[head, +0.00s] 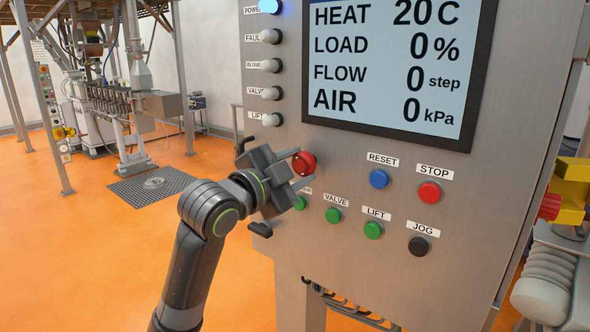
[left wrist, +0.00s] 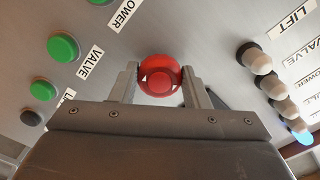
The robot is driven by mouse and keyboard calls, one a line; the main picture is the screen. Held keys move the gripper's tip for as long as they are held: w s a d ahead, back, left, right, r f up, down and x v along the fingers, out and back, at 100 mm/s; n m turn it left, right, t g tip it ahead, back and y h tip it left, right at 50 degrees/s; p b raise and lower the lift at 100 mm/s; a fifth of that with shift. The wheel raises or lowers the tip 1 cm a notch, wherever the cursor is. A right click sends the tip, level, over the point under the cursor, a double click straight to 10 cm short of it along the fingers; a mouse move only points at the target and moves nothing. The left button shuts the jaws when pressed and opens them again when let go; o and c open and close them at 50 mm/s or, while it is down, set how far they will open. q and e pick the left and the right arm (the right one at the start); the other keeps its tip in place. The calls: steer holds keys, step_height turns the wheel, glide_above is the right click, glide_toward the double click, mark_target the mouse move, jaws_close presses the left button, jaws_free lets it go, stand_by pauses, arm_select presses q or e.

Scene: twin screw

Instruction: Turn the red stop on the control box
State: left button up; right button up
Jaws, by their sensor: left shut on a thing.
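The red stop (head: 304,163), a round red knob, sits on the front of the grey metal control box (head: 490,150), left of the blue button. My right gripper is not in view. My left gripper hides part of the knob's surround and a label below it.
A screen (head: 392,62) and a column of lamps (head: 270,65) are above. A blue RESET button (head: 379,179), a red STOP button (head: 429,192), green buttons (head: 373,230) and a black JOG button (head: 418,246) are nearby. The orange floor (head: 100,250) at left is mostly clear.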

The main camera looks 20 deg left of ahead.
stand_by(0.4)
arm_select(q)
steer(key=o, duration=1)
steer(key=shift+w, duration=0.15)
steer(key=shift+b+v, duration=6.2)
steer(key=shift+v, duration=2.5)
